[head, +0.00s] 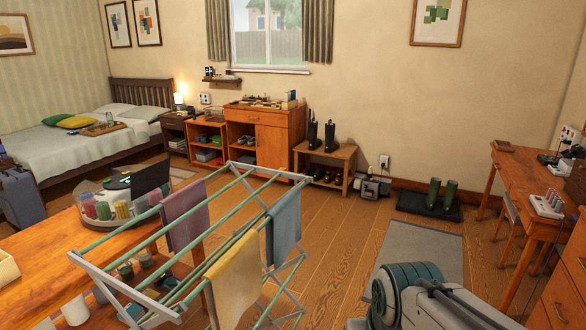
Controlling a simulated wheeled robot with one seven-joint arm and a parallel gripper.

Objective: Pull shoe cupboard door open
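The wooden cupboard (262,115) stands against the far wall below the window, a little left of centre in the head view. It has a drawer across the top, open shelves with shoes on its left side and a plain door (271,146) on its right side. The door looks shut; its handle is too small to make out. Part of my arm shows at the bottom right, far from the cupboard. My gripper is not in view.
A drying rack (240,172) with hanging cloths stands between me and the cupboard. A low shoe bench (344,155) with black boots is right of the cupboard. Green boots (441,194) stand on a dark tray. The wooden floor (345,215) right of the rack is mostly clear.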

